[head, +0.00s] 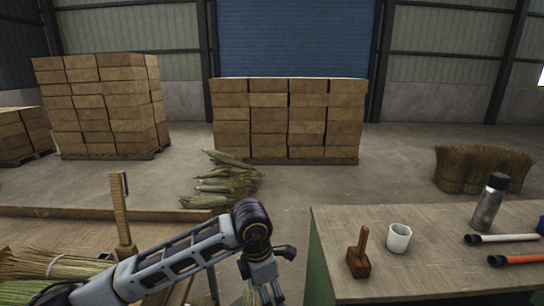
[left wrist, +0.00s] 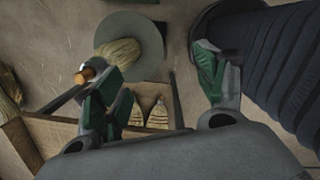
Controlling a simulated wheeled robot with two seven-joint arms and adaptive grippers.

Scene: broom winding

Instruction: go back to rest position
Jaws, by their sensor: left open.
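My left gripper (head: 264,275) hangs at the bottom centre of the head view, in the gap between the two tables. In the left wrist view the two green-padded fingers of my left gripper (left wrist: 163,82) stand wide apart with nothing held between them. Beyond the left finger, a straw bundle with an orange handle end (left wrist: 119,53) appears over a grey round disc (left wrist: 146,32). In the head view, straw shows just below the left gripper, partly hidden by it. My right gripper is not in view.
The left wooden table (head: 60,212) carries a wooden post (head: 121,215) and straw bundles (head: 50,265). The right table (head: 420,265) holds a wooden mallet (head: 359,257), white cup (head: 398,238), metal flask (head: 489,203) and handled tools. A wooden box (left wrist: 60,140) holds small brooms.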

